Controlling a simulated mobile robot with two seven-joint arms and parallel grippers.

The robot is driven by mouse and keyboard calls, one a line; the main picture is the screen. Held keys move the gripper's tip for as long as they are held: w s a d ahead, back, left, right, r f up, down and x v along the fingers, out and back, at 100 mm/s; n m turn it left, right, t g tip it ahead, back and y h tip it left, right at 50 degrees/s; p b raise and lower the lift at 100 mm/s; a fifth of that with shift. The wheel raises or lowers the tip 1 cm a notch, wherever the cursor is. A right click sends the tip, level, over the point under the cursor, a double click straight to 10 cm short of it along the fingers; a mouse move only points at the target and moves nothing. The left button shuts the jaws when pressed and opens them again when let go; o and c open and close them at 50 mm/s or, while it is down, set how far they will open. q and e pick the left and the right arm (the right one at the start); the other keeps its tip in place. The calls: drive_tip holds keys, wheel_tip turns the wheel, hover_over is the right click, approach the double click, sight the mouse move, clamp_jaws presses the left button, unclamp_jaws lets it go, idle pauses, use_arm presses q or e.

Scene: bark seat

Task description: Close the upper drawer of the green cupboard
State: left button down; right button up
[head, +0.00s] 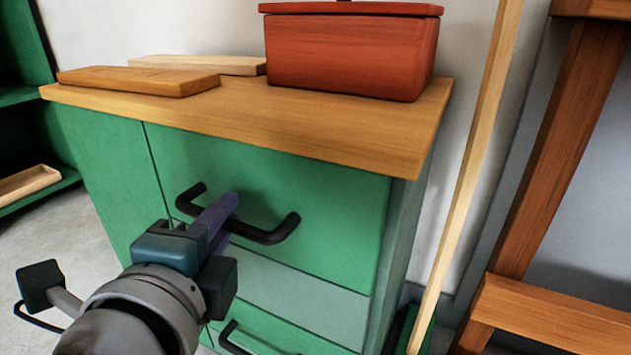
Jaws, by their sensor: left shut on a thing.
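The green cupboard (105,170) has a wooden top and stands in the middle of the view. Its upper drawer (330,205) has a green front with a black bar handle (275,235). The wrist and fingers hide part of the handle and the drawer's lower left. My right gripper is not in view.
A red lidded box (350,55) and wooden boards (140,80) lie on the cupboard top. A lower drawer handle (232,338) is below. A pale pole (465,180) and a brown wooden frame (555,150) stand at the right. Green shelves (30,105) are at the left.

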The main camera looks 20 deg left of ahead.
use_arm(q)
drive_tip(key=c, duration=0.8)
unclamp_jaws()
drive_tip(key=shift+c, duration=0.2)
drive_tip(key=v, duration=1)
drive_tip(key=shift+p, duration=0.35)
drive_tip(key=shift+r, duration=0.1)
drive_tip(key=s+a+r+n+g+p, duration=0.1)
drive_tip(key=a+r+n+g+p, duration=0.2)
drive_tip(key=r+p, duration=0.8)
drive_tip(key=s+a+r+n+g+p, duration=0.2)
drive_tip(key=r+n+p, duration=0.2)
drive_tip(key=r+p, duration=0.7)
drive_tip(key=s+a+r+n+g+p, duration=0.1)
drive_tip(key=a+r+n+g+p, duration=0.2)
drive_tip(key=r+p, duration=0.8)
drive_tip(key=s+d+r+n+g+h+p, duration=0.2)
drive_tip(key=d+r+h+p, duration=0.15)
drive_tip(key=r+p, duration=0.95)
drive_tip(key=s+d+r+n+g+h+p, duration=0.15)
drive_tip(key=d+r+p, duration=0.45)
drive_tip(key=p, duration=1.1)
wheel_tip(320, 180, up, 38)
drive_tip(key=s+a+p, duration=0.1)
drive_tip(key=p, duration=3.4)
drive_tip(key=shift+a, duration=0.3)
